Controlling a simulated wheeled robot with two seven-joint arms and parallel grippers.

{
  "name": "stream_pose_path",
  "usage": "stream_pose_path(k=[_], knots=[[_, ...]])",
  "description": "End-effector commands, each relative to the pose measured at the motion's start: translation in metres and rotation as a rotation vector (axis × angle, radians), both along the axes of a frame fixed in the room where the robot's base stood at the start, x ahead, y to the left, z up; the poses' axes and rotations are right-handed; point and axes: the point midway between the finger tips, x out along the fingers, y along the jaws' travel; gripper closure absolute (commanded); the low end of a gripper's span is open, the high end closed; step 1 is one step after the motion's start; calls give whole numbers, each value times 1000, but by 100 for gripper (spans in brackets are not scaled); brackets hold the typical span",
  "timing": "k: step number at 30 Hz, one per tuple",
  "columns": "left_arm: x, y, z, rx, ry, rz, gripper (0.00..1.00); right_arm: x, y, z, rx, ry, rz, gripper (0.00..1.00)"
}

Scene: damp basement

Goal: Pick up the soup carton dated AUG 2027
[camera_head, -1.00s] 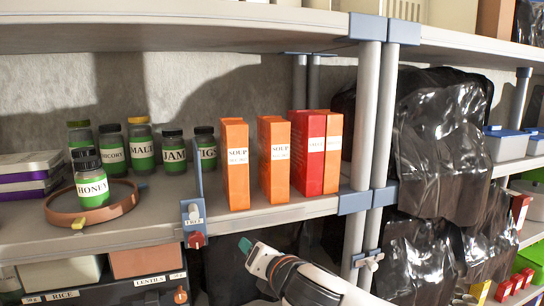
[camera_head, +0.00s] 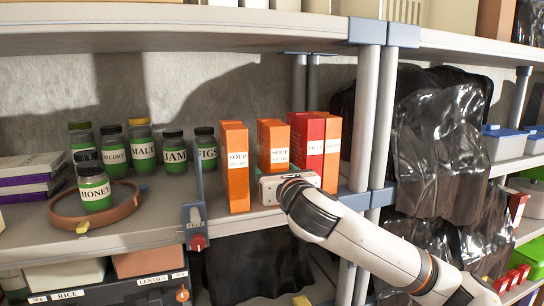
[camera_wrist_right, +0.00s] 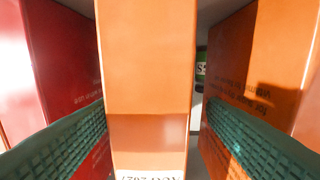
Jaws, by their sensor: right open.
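An orange soup carton (camera_head: 273,145) stands upright on the middle shelf, its lower part hidden behind my right gripper (camera_head: 286,188). In the right wrist view this carton (camera_wrist_right: 150,70) fills the centre, with an upside-down, partly cut-off date at the bottom that appears to read AUG 2027. My right gripper (camera_wrist_right: 155,135) is open, one green pad on each side of the carton, with visible gaps. Another orange soup carton (camera_head: 236,170) stands to its left; its date is too small to read. My left gripper is not in view.
Red cartons (camera_head: 308,152) and another orange carton (camera_head: 332,150) stand close on the right. Green-labelled jars (camera_head: 175,155) and a brown ring (camera_head: 120,212) are left, beyond a blue divider (camera_head: 200,185). A grey post (camera_head: 384,120) rises right; the upper shelf (camera_head: 180,25) is overhead.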

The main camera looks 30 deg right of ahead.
Motion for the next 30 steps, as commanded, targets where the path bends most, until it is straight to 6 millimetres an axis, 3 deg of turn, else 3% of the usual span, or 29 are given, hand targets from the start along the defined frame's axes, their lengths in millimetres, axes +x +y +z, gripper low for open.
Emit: stream_pose_path(k=[4, 9, 17, 28, 30], knots=[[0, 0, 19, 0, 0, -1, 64, 20, -13, 9, 2, 4, -3, 34], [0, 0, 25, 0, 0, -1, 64, 39, -18, 6, 2, 1, -1, 34], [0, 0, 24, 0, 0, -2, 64, 42, -19, 4, 0, 0, 0, 34], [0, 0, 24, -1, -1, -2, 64, 41, -19, 5, 1, 0, -1, 93], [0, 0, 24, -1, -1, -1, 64, 41, -19, 6, 1, -3, -1, 95]])
